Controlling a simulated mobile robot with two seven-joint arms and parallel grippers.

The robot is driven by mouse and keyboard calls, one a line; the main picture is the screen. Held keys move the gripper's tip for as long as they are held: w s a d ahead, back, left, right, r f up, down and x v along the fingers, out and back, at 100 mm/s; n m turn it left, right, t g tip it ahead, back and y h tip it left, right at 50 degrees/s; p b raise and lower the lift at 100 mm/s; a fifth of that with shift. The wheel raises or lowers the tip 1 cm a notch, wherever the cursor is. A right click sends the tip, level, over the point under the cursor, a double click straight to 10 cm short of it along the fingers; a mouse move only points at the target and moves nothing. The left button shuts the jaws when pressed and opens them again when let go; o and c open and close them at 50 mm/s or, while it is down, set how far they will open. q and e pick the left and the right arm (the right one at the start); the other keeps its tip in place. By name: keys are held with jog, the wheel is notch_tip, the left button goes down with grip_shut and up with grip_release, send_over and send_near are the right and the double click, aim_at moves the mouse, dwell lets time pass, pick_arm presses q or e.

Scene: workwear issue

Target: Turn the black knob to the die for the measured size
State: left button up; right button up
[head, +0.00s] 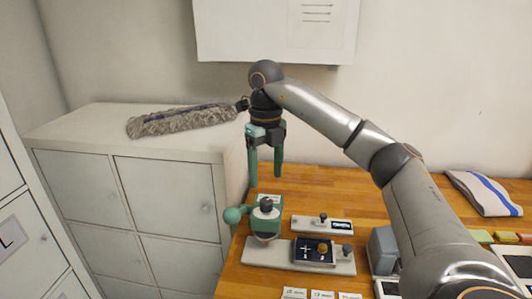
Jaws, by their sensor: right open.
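A green press-like device (265,228) stands on a pale base plate (268,254) on the wooden table. A black knob (267,203) sits on its top, and a green ball (232,215) sticks out at its left. The knob's pointing direction and any die marks are too small to read. My right gripper (266,175) is open and empty, its green fingers pointing down, above and apart from the knob in the picture. My left gripper is not in view.
A dark panel (315,259) with a gold round part lies on the plate's right. Behind it is a small pale block (306,225) with a dark peg. Small labelled cards (294,293) lie in front. Pale lockers (165,187) with a grey mop head (180,121) stand left.

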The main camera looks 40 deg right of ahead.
jog(key=shift+r, duration=2.5)
jog(key=shift+s, duration=0.1)
